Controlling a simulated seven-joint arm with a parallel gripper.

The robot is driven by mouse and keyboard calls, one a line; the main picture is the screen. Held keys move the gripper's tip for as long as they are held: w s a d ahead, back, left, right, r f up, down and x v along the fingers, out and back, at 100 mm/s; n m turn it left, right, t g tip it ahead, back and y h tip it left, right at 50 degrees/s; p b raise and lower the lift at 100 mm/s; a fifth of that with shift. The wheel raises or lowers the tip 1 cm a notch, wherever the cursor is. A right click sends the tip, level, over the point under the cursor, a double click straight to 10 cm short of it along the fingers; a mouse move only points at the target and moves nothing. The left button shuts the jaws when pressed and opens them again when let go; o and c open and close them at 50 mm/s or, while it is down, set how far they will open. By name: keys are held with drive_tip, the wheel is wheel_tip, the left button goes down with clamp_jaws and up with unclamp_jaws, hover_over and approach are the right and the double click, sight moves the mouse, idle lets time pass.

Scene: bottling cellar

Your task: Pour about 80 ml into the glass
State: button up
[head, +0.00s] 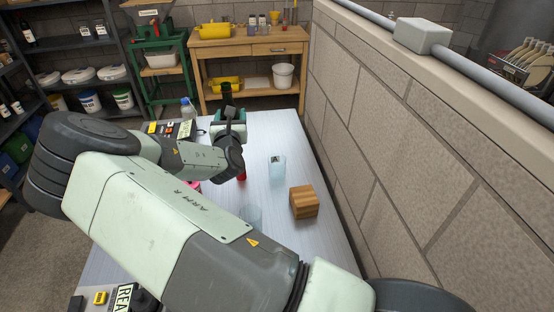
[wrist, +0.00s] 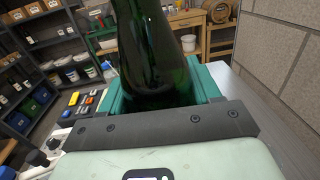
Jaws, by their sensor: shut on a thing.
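My gripper (head: 229,116) is shut on a dark green bottle (head: 226,92), above the far part of the table. In the wrist view the bottle (wrist: 148,50) stands between the teal jaws (wrist: 205,82), its neck cut off by the top edge. It looks roughly upright; the liquid level inside cannot be made out. A clear glass (head: 277,168) with a small dark mark stands on the table, right of and nearer than my gripper, apart from the bottle.
A wooden block (head: 304,202) sits right of the glasses. A red object (head: 241,176) is mostly hidden below my wrist. A clear bottle (head: 188,108) stands at the far left of the table (head: 300,148). A block wall (head: 400,150) runs along the right side.

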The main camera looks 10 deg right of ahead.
drive_tip(key=w+d+f+m+h, duration=0.1)
drive_tip(key=w+d+f, duration=0.1)
drive_tip(key=d+f, duration=0.2)
drive_tip(key=shift+w+f+h, duration=0.25)
drive_tip(key=shift+f+h, duration=0.05)
drive_tip(key=shift+f, duration=1.4)
drive_tip(key=shift+r+m, duration=0.1)
drive_tip(key=shift+m, duration=0.2)
drive_tip(key=m+h, duration=0.1)
drive_tip(key=m, duration=0.4)
drive_tip(key=a+f+m+t+h, duration=0.1)
drive_tip(key=m, duration=0.4)
drive_tip(key=f+m+h, duration=0.1)
drive_tip(key=m+h, duration=0.1)
drive_tip(key=m, duration=0.4)
drive_tip(key=shift+w+a+t, duration=0.3)
drive_tip(key=shift+w+a, duration=0.1)
drive_tip(key=shift+s+d+r+m+h, duration=0.1)
drive_tip(key=shift+d+m+h, duration=0.2)
drive_tip(key=shift+m, duration=0.6)
drive_tip(key=shift+r+m+h, duration=0.1)
drive_tip(key=shift+m+h, duration=0.3)
drive_tip(key=shift+m, duration=0.5)
